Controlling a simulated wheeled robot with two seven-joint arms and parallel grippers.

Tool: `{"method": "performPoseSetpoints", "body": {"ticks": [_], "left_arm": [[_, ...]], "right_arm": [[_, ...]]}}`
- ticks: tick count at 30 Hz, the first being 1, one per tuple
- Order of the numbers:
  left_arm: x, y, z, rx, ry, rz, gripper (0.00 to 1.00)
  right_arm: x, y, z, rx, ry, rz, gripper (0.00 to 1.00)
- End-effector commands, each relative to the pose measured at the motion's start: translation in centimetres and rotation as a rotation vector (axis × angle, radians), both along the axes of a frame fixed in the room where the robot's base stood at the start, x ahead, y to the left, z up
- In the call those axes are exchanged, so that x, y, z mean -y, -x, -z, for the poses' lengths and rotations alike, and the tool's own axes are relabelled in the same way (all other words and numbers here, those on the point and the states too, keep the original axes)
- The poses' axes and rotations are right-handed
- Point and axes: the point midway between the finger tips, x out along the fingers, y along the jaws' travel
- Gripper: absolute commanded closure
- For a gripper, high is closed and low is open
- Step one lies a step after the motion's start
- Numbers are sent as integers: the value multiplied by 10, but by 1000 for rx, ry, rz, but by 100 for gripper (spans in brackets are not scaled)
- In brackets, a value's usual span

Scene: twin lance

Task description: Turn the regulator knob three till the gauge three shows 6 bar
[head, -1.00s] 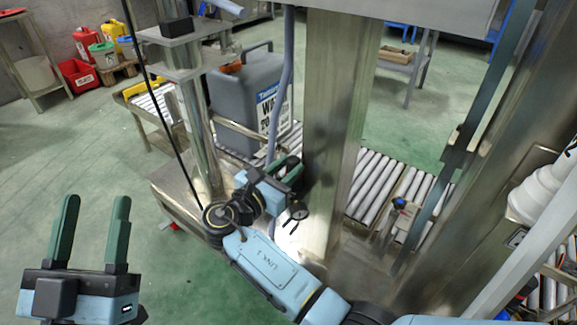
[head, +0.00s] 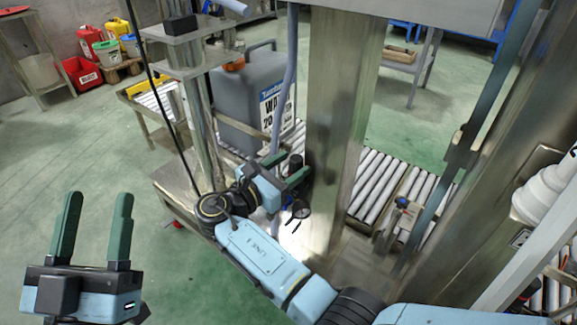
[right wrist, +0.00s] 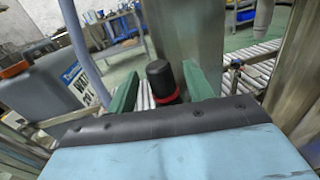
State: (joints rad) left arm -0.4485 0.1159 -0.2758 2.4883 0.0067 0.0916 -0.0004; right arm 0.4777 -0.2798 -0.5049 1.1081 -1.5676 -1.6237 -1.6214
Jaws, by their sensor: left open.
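A black regulator knob (right wrist: 162,80) with a red ring at its base stands between the two green fingers of my right gripper in the right wrist view. A gap shows on each side of it, so the gripper is open around it, not clamped. In the head view my right gripper (head: 286,172) is at the steel column, with the dark knob (head: 296,161) at its fingers. A small round gauge (head: 300,209) sits just below; its reading is too small to tell. Which number the knob and gauge bear is not visible. My left gripper (head: 95,198) is open and empty at the lower left.
A steel column (head: 337,120) stands right beside my right gripper. A grey canister (head: 245,100) stands behind it, with a grey hose (head: 288,80) hanging close by. A roller conveyor (head: 385,180) runs behind the column. Green floor (head: 60,140) is free at the left.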

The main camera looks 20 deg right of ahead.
Motion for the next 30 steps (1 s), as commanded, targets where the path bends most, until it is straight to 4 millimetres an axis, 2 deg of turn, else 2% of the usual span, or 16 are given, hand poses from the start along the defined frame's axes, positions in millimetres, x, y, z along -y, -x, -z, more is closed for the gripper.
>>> {"method": "performPoseSetpoints", "body": {"ticks": [10, 14, 22, 30], "left_arm": [[0, -2, 0, -17, -6, -1, 49], [0, -9, 10, -112, -36, -5, 49], [-3, -20, 52, -389, -122, -18, 49], [-13, -18, 101, -676, -208, -38, 49]], "right_arm": [[0, 0, -4, 0, 0, -1, 49], [0, 0, -13, 1, 0, -1, 49], [0, 0, -37, 1, 0, -1, 49], [0, 0, -57, 1, 0, -1, 49]]}}
